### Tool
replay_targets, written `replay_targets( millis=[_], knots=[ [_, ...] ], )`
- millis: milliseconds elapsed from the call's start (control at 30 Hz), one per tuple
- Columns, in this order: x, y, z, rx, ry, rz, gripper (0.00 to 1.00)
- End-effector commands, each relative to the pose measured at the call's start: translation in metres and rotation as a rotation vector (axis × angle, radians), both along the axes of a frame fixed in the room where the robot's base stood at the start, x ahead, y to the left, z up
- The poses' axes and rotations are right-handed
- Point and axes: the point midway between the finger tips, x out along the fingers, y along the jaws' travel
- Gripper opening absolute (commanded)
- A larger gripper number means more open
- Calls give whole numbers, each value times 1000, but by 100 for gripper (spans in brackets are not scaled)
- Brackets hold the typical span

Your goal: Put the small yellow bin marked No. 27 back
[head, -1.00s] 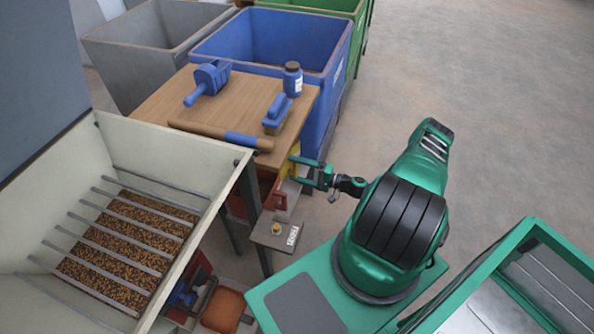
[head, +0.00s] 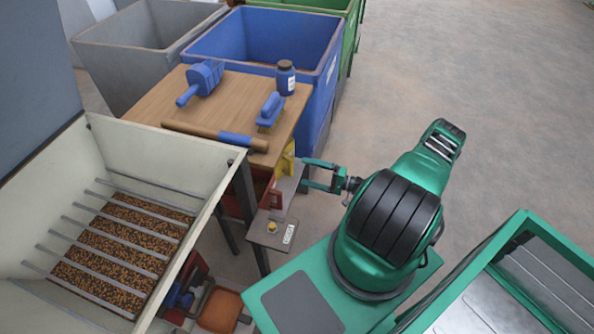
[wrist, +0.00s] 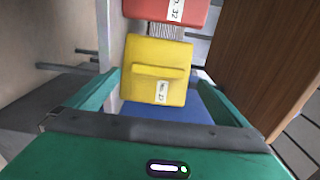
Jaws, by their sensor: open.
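The small yellow bin (wrist: 158,72) is in the middle of the wrist view, its front and white number label facing me. It sits just below a red bin marked No. 32 (wrist: 166,10), against a grey ribbed panel (wrist: 166,31). Its back is hidden, so how it is hooked cannot be told. In the head view the yellow bin (head: 288,161) shows partly beside the wooden table. My gripper (head: 306,174) is open and empty, its fingertips a little to the right of the bin. In the wrist view its fingers stand apart on either side, clear of the bin.
A blue surface (wrist: 196,105) shows below the yellow bin. The wooden table (head: 235,98) holds a scoop, a brush, a bottle and a roller-like rod. A control box with a yellow button (head: 272,228) stands below. Open floor lies to the right.

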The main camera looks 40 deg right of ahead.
Motion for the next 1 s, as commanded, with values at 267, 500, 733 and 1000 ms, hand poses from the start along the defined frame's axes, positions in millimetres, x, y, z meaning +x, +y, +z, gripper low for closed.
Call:
replay_targets(
  millis=[267, 500, 733, 1000],
  knots=[
    [-32, -24, 0, -1, 1, -2, 100],
    [-35, -29, 9, -34, 30, 51, 100],
    [-29, -30, 40, -160, 164, 237, 100],
    [-29, -31, 91, -332, 345, 431, 100]
  ],
)
